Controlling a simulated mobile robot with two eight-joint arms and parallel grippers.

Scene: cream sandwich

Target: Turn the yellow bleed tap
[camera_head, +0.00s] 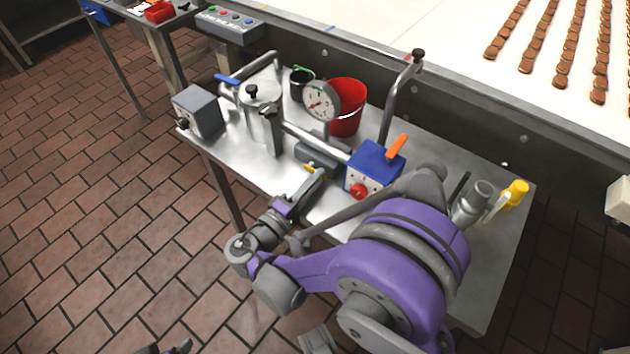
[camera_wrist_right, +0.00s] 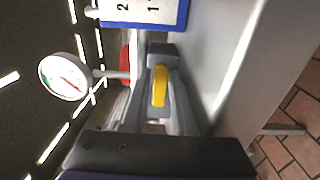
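The yellow bleed tap (camera_head: 311,168) is a small lever on the near side of the pipework on the steel table. In the right wrist view it is an upright yellow handle (camera_wrist_right: 160,86) in front of a dark grey block. My right gripper (camera_head: 311,175) reaches it from the front. In the wrist view its grey fingers (camera_wrist_right: 160,92) lie on either side of the handle, very close. I cannot tell whether they press on it. Only a dark and purple bit of what looks like my left gripper (camera_head: 168,348) shows at the bottom edge.
A blue box (camera_head: 374,165) with a red knob and orange lever stands just right of the tap. A round gauge (camera_head: 321,101), red bucket (camera_head: 347,106) and steel pot (camera_head: 262,110) stand behind. A grey box (camera_head: 199,111) is left. Another yellow-topped fitting (camera_head: 517,191) is far right.

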